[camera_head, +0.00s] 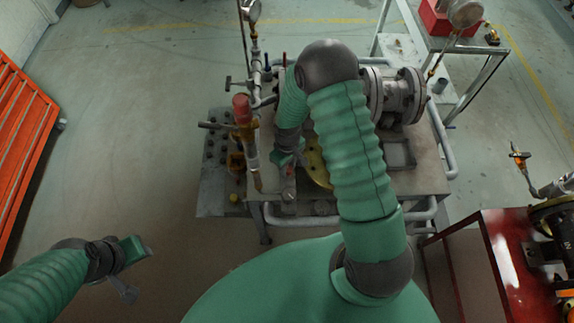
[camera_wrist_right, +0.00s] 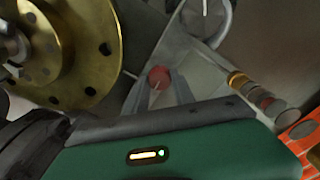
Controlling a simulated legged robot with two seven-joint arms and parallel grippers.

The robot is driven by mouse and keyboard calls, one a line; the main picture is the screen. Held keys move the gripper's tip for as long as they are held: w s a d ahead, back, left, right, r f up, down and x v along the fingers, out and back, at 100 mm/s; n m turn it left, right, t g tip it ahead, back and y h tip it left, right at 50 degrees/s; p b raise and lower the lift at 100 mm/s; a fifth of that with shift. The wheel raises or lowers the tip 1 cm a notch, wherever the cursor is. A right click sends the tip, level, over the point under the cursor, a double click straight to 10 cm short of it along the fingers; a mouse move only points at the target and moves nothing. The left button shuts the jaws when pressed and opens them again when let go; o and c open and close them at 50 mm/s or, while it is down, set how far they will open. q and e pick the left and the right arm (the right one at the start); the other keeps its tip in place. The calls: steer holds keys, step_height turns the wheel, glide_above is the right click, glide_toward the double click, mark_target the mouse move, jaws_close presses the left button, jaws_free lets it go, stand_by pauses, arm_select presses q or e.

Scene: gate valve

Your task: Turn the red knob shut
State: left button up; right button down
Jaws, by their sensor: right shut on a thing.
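The red knob (camera_wrist_right: 159,78) is a small round red ball in the right wrist view, between the two grey fingers of my right gripper (camera_wrist_right: 161,92). The fingers are shut on it. In the head view, my right gripper (camera_head: 289,166) reaches down at the front of the workbench, beside the yellow flange; the knob is mostly hidden there. My left gripper (camera_head: 127,290) hangs over bare floor at the lower left, well away from the bench. Its finger gap is too small and dark to read.
A brass flange (camera_wrist_right: 65,45) is close left of the knob, and a grey dial (camera_wrist_right: 207,18) is above it. An upright orange pipe with a red top (camera_head: 241,110) stands left of my right forearm. A red table (camera_head: 495,255) is at right.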

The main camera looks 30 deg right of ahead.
mark_target(288, 168)
steer(key=c, duration=1.1)
jaws_free()
steer(key=shift+d, duration=0.1)
steer(key=shift+o, duration=0.2)
step_height(288, 168, up, 17)
steer(key=b, duration=0.1)
steer(key=shift+f, duration=0.15)
